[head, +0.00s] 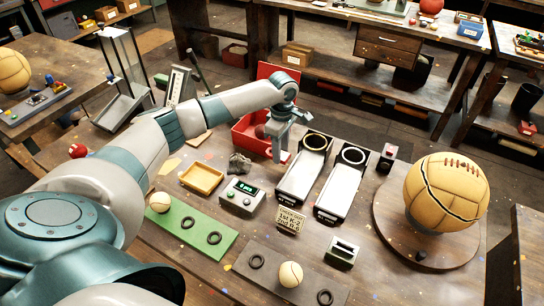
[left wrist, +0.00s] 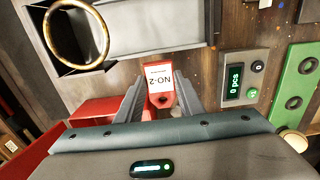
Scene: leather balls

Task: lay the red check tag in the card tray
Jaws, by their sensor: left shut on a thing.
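My left gripper (head: 279,152) is over the work table, beside the red box and behind the counter. In the left wrist view the gripper (left wrist: 160,92) is shut on the red check tag (left wrist: 158,101), a red piece with a white face marked NO-2. The tag stands out between the fingertips; its height above the table is hard to tell. A shallow yellow tray (head: 201,178), which I take for the card tray, lies empty to the left of the gripper. My right gripper is not in view.
The open red box (head: 248,134) stands close behind the gripper. Two ringed chutes (head: 301,180) are to its right. A counter (head: 241,196) and a grey lump (head: 239,164) lie near the yellow tray. A green board (head: 190,226) lies in front. A large ball (head: 446,187) stands at right.

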